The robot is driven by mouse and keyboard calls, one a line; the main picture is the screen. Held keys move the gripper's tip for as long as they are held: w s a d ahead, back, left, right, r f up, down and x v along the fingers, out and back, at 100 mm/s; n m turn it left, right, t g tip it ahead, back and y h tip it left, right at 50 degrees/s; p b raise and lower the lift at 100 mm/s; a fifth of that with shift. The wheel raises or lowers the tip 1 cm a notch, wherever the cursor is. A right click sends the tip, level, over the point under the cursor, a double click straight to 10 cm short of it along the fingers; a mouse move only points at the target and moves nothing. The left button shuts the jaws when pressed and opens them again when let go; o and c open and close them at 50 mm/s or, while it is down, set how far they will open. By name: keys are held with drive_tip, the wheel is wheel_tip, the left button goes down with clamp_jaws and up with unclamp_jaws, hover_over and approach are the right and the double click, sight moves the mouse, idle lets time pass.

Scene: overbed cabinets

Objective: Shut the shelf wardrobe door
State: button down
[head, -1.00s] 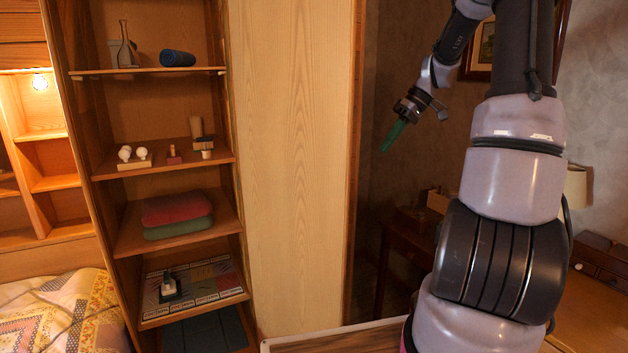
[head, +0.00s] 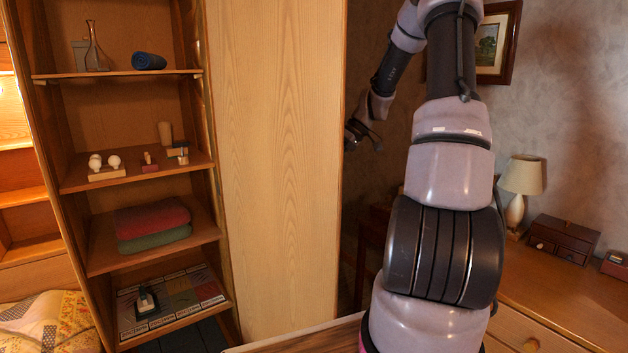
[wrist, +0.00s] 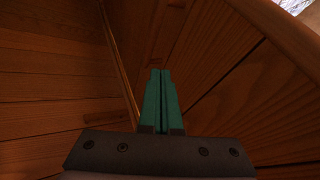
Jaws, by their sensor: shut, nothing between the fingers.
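The shelf wardrobe stands at the left of the head view with its shelves (head: 125,76) exposed. Its door (head: 275,170), a tall pale wood panel, stands open to the right of the shelves. My gripper is by the door's right edge, and its fingertips are hidden behind that edge in the head view. In the wrist view my gripper (wrist: 160,76) shows two green fingers closed together with nothing between them. Dark wood surfaces surround them there; I cannot tell whether the fingers touch the door.
A desk (head: 560,290) with a lamp (head: 520,178) and a small drawer box (head: 562,240) is at the right. A framed picture (head: 490,45) hangs on the wall. A bed (head: 45,325) is at lower left.

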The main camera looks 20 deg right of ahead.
sight(314, 179)
drive_tip(key=a, duration=0.1)
drive_tip(key=s+a+f, duration=0.1)
drive_tip(key=a, duration=0.1)
drive_tip(key=shift+s+a+f, duration=0.15)
drive_tip(key=shift+f, duration=0.25)
drive_tip(key=shift+s+a, duration=0.35)
drive_tip(key=shift+a, duration=0.3)
drive_tip(key=shift+a, duration=0.1)
